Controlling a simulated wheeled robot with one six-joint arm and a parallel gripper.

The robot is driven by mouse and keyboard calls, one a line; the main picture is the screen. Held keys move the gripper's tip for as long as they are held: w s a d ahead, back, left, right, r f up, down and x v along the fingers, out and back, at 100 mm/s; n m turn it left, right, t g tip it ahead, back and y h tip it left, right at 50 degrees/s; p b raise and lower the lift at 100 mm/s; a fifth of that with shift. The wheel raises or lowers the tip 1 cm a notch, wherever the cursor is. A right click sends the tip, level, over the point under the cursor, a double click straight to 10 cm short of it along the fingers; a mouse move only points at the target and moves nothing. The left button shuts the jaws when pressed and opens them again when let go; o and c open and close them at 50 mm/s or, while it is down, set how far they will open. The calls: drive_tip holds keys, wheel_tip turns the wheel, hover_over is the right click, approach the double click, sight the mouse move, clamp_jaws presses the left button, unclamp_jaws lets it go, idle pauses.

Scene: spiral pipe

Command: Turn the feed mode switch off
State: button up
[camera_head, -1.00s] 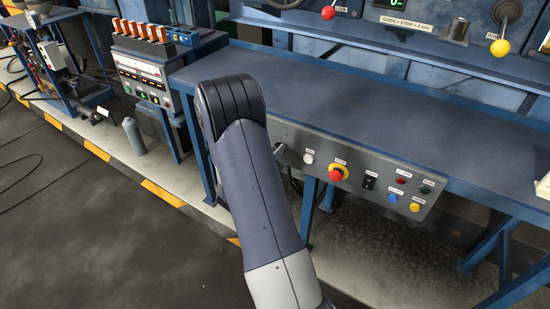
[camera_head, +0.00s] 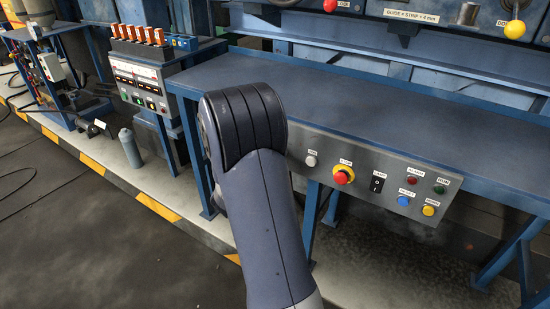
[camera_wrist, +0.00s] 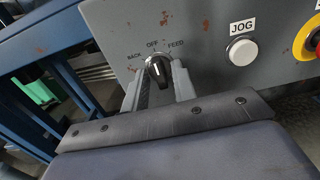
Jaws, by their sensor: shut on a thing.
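The feed mode switch (camera_wrist: 158,68) is a black knob on a grey panel in the wrist view. Labels BACK, OFF and FEED run left to right above it. Its pointer looks turned roughly toward OFF, but the exact setting is hard to tell. My gripper (camera_wrist: 160,80) has one finger on each side of the knob and is shut on it. In the head view my arm hides the gripper and the switch.
The white JOG button (camera_wrist: 241,51) is right of the switch, with a red-and-yellow stop button (camera_head: 343,175) beyond. The blue bench top (camera_head: 400,120) overhangs the control panel (camera_head: 325,169). Blue legs stand below. Open floor (camera_head: 90,240) lies at left.

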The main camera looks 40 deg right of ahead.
drive_tip(key=shift+f, duration=0.1)
drive_tip(key=o, duration=0.6)
drive_tip(key=shift+o, duration=0.2)
drive_tip(key=shift+a, duration=0.15)
drive_tip(key=v, duration=1)
drive_tip(key=shift+a, duration=0.3)
drive_tip(key=shift+s, duration=0.1)
drive_tip(key=x, duration=1.1)
